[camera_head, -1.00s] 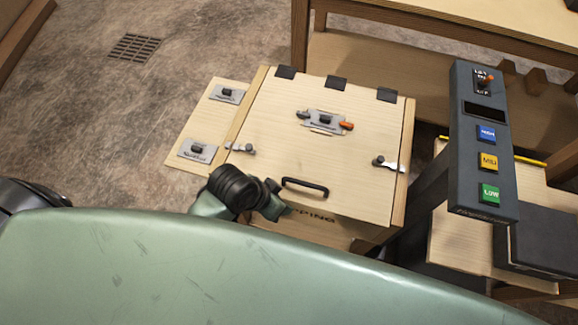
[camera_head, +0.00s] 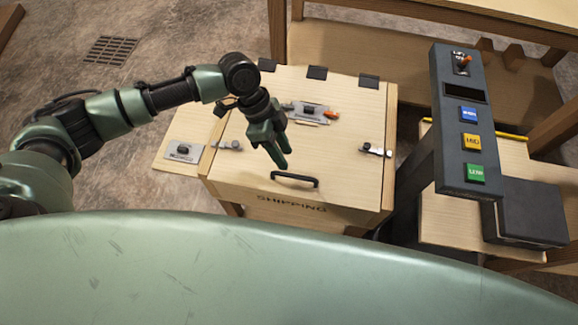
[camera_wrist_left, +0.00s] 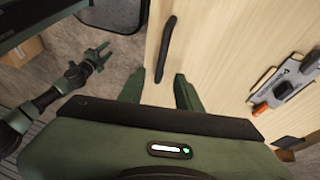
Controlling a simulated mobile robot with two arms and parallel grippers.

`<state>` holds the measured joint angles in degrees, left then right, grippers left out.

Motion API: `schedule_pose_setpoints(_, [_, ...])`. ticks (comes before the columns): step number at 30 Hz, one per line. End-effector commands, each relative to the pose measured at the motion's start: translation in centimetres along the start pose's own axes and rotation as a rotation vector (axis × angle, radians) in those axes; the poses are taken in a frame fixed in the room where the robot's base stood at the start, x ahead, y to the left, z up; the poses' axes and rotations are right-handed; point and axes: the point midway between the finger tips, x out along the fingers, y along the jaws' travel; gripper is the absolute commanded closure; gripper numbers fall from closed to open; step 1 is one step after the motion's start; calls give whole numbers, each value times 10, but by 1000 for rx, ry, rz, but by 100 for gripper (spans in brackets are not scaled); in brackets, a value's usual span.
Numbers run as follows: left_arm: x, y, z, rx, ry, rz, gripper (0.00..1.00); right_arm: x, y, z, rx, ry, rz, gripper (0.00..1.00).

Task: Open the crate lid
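The wooden crate's lid (camera_head: 340,147) is shut, flat, with a black bar handle (camera_head: 295,180) near its front edge. Metal latches sit at the left (camera_head: 228,145) and right (camera_head: 376,150) of the lid. A plate with an orange-tipped lever (camera_head: 309,112) is in the middle, partly behind my arm. My left gripper (camera_head: 283,166) is above the lid, just behind the handle in the head view. In the left wrist view its fingers (camera_wrist_left: 161,90) are apart and empty, with the handle (camera_wrist_left: 166,48) ahead of them. My right gripper (camera_wrist_left: 104,57) shows there with its fingers apart.
A dark console (camera_head: 461,120) with blue, yellow and green buttons stands right of the crate. A wooden side panel with a metal plate (camera_head: 184,151) is at the left. A wooden bench (camera_head: 400,70) stands behind the crate. Bare floor lies at far left.

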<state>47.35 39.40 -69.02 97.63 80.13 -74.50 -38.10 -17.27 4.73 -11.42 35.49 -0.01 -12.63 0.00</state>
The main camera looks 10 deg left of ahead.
Motion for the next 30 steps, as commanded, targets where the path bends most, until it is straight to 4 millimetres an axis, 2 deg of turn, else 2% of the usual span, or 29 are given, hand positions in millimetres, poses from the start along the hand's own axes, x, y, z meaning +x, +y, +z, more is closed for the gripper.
schedule_pose_setpoints(2, [-7, -4, 5, -1, -6, 5, 66, 0, 0, 0, 0, 0, 0, 58])
schedule_pose_setpoints(5, [-4, -4, 6, -1, -7, 13, 66, -1, -1, -1, 1, 1, -1, 58])
schedule_pose_setpoints(19, [62, -3, 6, -3, -5, 12, 66, -10, -4, -3, 2, 3, -4, 58])
schedule_pose_setpoints(24, [69, -3, 6, -2, -6, 11, 66, -10, -4, -3, 2, 3, -4, 58])
schedule_pose_setpoints(30, [70, -3, 6, -2, -6, 10, 66, -10, -3, -3, 1, 4, -4, 58])
